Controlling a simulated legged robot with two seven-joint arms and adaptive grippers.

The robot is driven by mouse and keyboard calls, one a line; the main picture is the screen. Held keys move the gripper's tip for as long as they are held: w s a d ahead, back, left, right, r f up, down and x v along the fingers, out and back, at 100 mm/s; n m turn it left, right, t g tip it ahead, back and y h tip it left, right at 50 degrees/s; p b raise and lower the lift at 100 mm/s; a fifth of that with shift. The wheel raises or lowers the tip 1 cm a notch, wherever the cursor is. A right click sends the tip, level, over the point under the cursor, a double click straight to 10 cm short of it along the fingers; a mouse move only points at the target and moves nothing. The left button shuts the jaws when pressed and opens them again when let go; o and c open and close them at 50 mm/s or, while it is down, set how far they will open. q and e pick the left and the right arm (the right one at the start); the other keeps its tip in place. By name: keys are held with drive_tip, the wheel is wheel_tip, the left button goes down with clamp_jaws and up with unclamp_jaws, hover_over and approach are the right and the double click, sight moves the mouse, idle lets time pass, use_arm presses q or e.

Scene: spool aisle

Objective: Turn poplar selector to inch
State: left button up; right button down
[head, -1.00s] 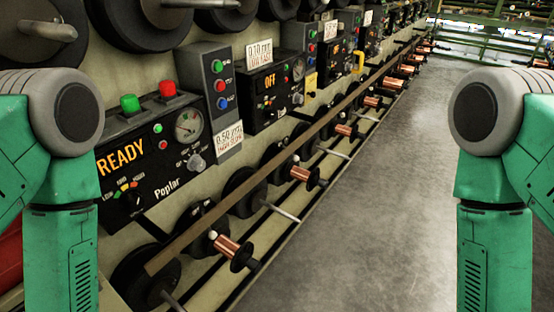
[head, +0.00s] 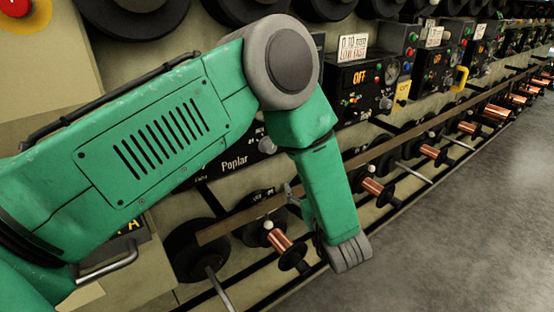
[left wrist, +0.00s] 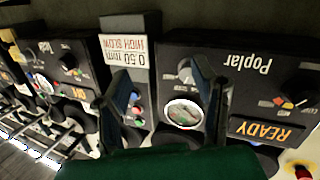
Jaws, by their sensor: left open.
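The Poplar panel (head: 235,163) is mostly hidden behind my left arm in the head view. Its grey selector knob (head: 265,145) shows just left of my forearm; its pointing direction is unclear. In the left wrist view the panel is upside down, with a lit READY display (left wrist: 268,132), a round gauge (left wrist: 184,113) and the selector (left wrist: 186,72), partly covered by a finger. My left gripper (left wrist: 162,72) is open and empty, its two fingers apart in front of the panels, not visibly touching the knob. In the head view its finger (head: 292,194) shows small beside my wrist. My right gripper is out of view.
A neighbouring panel reading OFF (head: 358,78) stands to the right, with more panels beyond. A long rail (head: 400,140) and copper spools (head: 372,187) run along below. A red button (head: 15,7) is at top left. The grey floor (head: 460,220) is open.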

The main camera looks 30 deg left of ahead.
sight(273, 149)
use_arm(q)
wheel_tip(273, 149, up, 5)
drive_tip(key=n+g+y+b, duration=0.1)
drive_tip(key=n+g+y, duration=0.3)
drive_tip(key=n, duration=0.1)
drive_tip(key=x, duration=0.3)
drive_tip(key=b+x, duration=0.1)
drive_tip(key=x, duration=0.3)
drive_tip(key=s+b+x, duration=0.1)
drive_tip(key=x, duration=0.3)
drive_tip(key=shift+w+a+f, duration=0.1)
drive_tip(key=shift+a+f, duration=0.15)
drive_tip(key=shift+a, duration=0.15)
drive_tip(key=shift+w+a+r, duration=0.1)
drive_tip(key=shift+w+a, duration=0.15)
drive_tip(key=shift+a, duration=0.15)
drive_tip(key=c, duration=1.1)
